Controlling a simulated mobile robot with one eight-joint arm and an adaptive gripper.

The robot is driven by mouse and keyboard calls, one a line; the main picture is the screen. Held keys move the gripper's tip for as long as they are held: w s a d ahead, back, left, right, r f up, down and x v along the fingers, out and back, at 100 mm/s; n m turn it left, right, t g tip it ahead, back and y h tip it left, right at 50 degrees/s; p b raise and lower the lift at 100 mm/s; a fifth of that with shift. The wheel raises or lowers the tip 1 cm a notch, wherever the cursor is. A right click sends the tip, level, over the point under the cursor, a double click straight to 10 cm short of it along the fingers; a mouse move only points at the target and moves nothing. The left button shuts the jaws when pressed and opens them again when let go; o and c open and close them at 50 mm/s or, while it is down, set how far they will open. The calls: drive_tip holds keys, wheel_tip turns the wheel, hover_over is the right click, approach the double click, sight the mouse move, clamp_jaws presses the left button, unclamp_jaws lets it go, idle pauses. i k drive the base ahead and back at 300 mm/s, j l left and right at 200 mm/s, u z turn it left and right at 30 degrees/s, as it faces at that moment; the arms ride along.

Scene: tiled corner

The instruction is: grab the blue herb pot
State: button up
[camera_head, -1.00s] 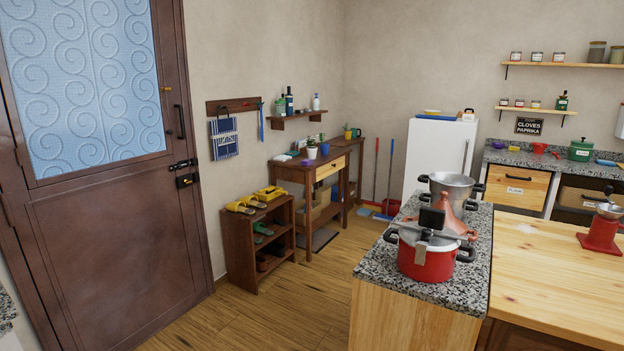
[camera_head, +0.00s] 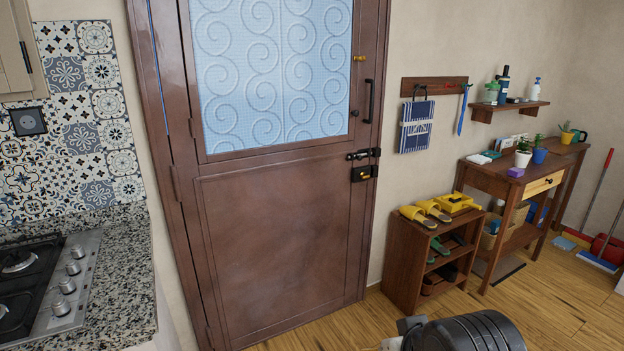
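The blue herb pot (camera_head: 540,156) is small, with a green plant in it. It stands upright on the dark wooden side table (camera_head: 487,176) against the wall, at the right of the head view. A white pot (camera_head: 523,158) with a green plant stands just left of it, and a purple block (camera_head: 516,172) lies in front of the white pot. My gripper's fingers do not show. A dark ribbed rounded body with a grey part beside it is cut off at the bottom edge; I cannot tell whether it is part of my arm.
A shoe rack (camera_head: 394,262) with yellow slippers stands left of the table. A brown door (camera_head: 280,245) fills the middle. A granite counter (camera_head: 122,285) with a gas hob (camera_head: 45,300) is at left. A broom and a red dustpan (camera_head: 607,248) stand at right.

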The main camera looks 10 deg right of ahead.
sight(540, 153)
drive_tip(key=i+l+z, duration=0.25)
drive_tip(key=i+z, duration=0.2)
drive_tip(key=i+l+z, duration=0.15)
drive_tip(key=i+z, duration=0.7)
drive_tip(key=i+j+z, duration=0.25)
drive_tip(key=i+z, duration=0.2)
drive_tip(key=i+j+z, duration=0.4)
drive_tip(key=i+l, duration=0.15)
drive_tip(key=i, duration=0.6)
drive_tip(key=i+l+z, duration=0.1)
drive_tip(key=i, duration=0.6)
drive_tip(key=i+l, duration=0.2)
drive_tip(key=i, duration=0.55)
drive_tip(key=i+u, duration=0.4)
drive_tip(key=i+l+u, duration=0.1)
drive_tip(key=i+u, duration=0.35)
drive_tip(key=i+l+u, duration=0.25)
drive_tip(key=u, duration=0.15)
drive_tip(key=i+l+u, duration=0.4)
